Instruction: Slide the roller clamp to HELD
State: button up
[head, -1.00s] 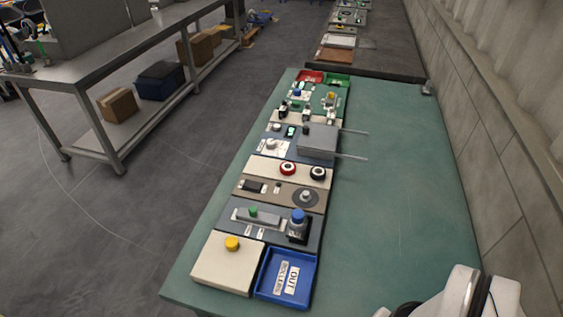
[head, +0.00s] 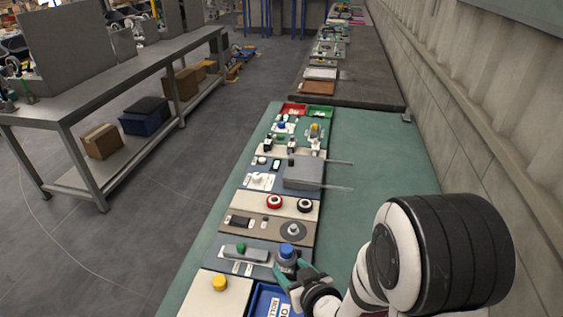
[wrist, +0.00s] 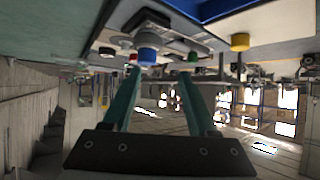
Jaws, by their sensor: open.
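A slate-blue panel (head: 212,261) carries a grey slotted bar with a green knob (head: 241,247) and two small white labels below it, too small to read. This looks like the roller clamp, though I cannot be sure. A blue-capped part (head: 287,251) on a dark block stands at the panel's right end. In the wrist view, my gripper (wrist: 160,72) points toward the blue cap (wrist: 147,54), with the green knob (wrist: 193,57) farther right. Nothing shows between the fingers.
A blue tray (head: 253,302) with white labels lies below my gripper, beside a cream panel with a yellow knob (head: 219,283). Farther panels hold red and black rings (head: 274,202), a dial (head: 293,230) and a grey box with rods (head: 303,172). The green tabletop at right (head: 375,160) is clear.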

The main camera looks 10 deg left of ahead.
aim_at(240, 246)
jog(key=s+a+n+y, duration=0.2)
jog(key=a+y, duration=0.1)
jog(key=a, duration=0.2)
jog(key=x, duration=1.5)
jog(key=shift+w+a+f, duration=0.1)
jog(key=shift+w+a, duration=0.05)
jog(key=shift+w, duration=0.1)
grip_shut()
